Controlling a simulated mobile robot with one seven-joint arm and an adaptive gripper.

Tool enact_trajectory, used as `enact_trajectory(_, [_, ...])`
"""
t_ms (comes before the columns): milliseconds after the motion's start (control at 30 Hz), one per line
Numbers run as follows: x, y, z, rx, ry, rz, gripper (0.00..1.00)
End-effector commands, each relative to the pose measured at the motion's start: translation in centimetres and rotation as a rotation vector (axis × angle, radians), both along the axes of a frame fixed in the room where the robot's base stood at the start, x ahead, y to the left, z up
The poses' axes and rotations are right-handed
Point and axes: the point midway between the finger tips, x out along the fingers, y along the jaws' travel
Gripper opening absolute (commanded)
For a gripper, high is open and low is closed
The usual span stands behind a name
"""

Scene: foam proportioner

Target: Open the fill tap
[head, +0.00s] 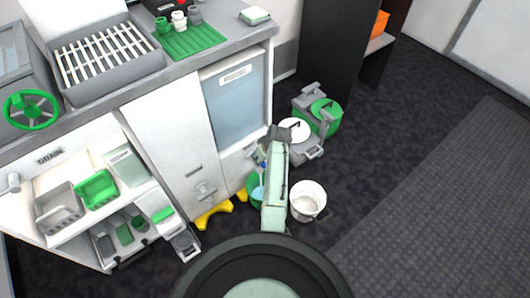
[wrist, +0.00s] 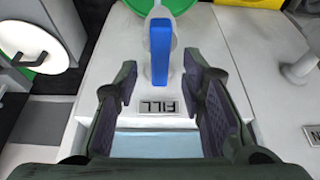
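The fill tap has a blue lever (wrist: 160,52) on a pale spout body, above a plate marked FILL (wrist: 157,107) that appears upside down in the wrist view. My gripper (wrist: 160,75) is open, with one dark finger on each side of the lever's lower end in that view. Gaps show between the lever and both fingers, so neither appears to touch it. Depth between fingertips and lever is hard to judge. In the head view my arm hides most of the tap, and my gripper (head: 264,157) is by the cabinet's right front.
A green bucket (head: 253,193) stands below the tap, partly hidden by my arm. A white bucket (head: 307,201) stands right of my arm. A white-lidded container (head: 293,130) and a green-lidded one (head: 326,108) are behind. Yellow feet (head: 213,214) are under the cabinet. The floor at right is clear.

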Motion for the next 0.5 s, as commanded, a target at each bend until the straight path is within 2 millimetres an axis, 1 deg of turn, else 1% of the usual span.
enact_trajectory(100, [-0.8, -0.7, 2.5, 0.0, -0.004, -0.002, 0.37])
enact_trajectory(300, [-2.1, -1.6, 6.3, -0.001, -0.002, -0.001, 0.37])
enact_trajectory(400, [-2.5, -2.0, 7.6, -0.001, -0.002, -0.001, 0.37])
enact_trajectory(500, [-2.8, -2.2, 8.5, -0.001, -0.001, 0.0, 0.37])
